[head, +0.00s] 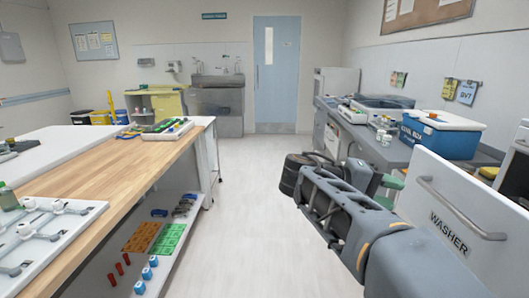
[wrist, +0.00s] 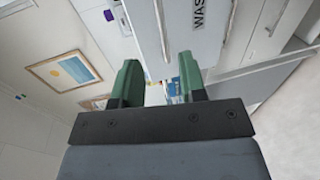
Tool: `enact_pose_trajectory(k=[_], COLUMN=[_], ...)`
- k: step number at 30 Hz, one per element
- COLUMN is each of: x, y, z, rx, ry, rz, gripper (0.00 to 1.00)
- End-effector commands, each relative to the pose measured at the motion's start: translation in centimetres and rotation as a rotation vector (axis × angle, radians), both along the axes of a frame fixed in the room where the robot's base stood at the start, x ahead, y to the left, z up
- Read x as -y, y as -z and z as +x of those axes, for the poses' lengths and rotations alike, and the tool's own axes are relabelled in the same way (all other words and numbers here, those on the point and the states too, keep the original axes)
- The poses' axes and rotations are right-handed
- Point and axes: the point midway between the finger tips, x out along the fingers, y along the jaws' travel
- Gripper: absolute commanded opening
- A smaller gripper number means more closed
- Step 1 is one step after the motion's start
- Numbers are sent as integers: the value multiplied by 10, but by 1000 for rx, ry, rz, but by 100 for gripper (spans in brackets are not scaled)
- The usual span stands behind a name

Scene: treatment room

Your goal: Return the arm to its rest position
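My arm reaches out over the floor at the right of the head view, in front of the washer door (head: 455,205). The wrist view shows my gripper (wrist: 160,82) with two green fingers standing apart. I see nothing held between them. Part of the white washer panel with its lettering (wrist: 198,18) shows beyond the fingers, and the picture is tilted.
A wooden-topped bench (head: 105,178) with trays and a lower shelf stands at left. A grey counter (head: 385,150) with a blue box (head: 440,135) runs along the right. The floor (head: 250,190) between is clear up to the blue door (head: 276,70).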

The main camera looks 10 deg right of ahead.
Motion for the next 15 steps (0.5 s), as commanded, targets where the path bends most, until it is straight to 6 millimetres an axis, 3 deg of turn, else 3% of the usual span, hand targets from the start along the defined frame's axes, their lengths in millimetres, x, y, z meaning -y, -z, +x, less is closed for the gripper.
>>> enact_pose_trajectory(k=[2,5,8,12,15], x=[0,-5,-23,-73,-113], y=[6,42,86,117,115], z=[6,19,24,16,5], rx=[-5,-35,-44,43,167], ry=[-38,-132,-249,-381,-428], rz=[32,180,421,807,1048], gripper=[38,38,38,38,38])
